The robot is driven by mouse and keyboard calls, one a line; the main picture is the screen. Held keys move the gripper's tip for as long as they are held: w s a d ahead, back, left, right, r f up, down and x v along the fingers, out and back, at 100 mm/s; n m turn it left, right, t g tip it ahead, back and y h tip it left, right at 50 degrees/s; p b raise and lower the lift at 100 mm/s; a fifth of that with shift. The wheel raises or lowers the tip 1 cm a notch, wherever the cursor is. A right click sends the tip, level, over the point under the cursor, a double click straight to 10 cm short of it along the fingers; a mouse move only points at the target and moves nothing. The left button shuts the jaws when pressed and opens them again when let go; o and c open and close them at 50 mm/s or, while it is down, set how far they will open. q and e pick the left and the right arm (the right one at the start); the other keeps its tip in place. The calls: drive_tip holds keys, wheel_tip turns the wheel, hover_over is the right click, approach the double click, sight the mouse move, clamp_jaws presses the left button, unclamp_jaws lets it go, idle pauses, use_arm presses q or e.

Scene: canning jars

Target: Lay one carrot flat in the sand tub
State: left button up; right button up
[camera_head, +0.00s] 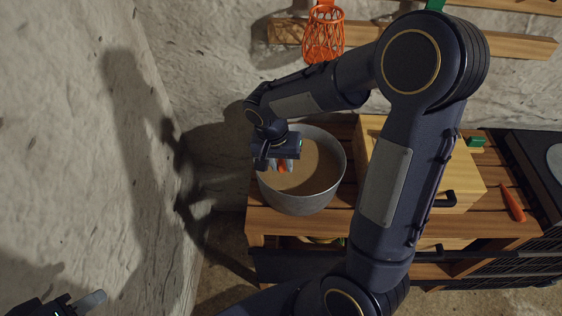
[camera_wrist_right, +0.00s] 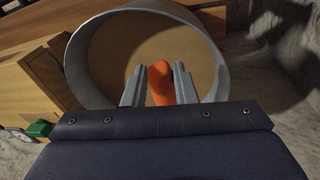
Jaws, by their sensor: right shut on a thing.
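The sand tub (camera_head: 326,193) is a round grey metal tub of tan sand on the wooden bench. My right gripper (camera_head: 281,165) is over the left part of the tub, shut on an orange carrot (camera_head: 284,168). In the right wrist view the carrot (camera_wrist_right: 160,84) sits between the two grey fingers of the right gripper (camera_wrist_right: 158,84), with sand behind it. Its lower end is hidden, and I cannot tell whether it touches the sand. A second carrot (camera_head: 513,204) lies on the right of the bench. My left gripper (camera_head: 88,301) is partly visible at the bottom left.
A wooden box (camera_head: 459,181) with a dark handle stands right of the tub. A green object (camera_head: 476,141) is behind it, and a dark unit (camera_head: 540,160) stands at the far right. An orange basket (camera_head: 323,38) hangs on the wall above the tub.

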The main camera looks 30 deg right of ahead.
sight(283, 186)
drive_tip(key=shift+f+b, duration=2.75)
drive_tip(key=shift+f, duration=0.45)
drive_tip(key=shift+f+b, duration=0.3)
drive_tip(key=shift+f, duration=0.05)
drive_tip(key=o, duration=0.8)
drive_tip(key=shift+s, duration=0.1)
drive_tip(key=shift+o, duration=0.2)
drive_tip(key=shift+a, duration=0.1)
drive_tip(key=r, duration=0.8)
drive_tip(key=shift+a, duration=0.4)
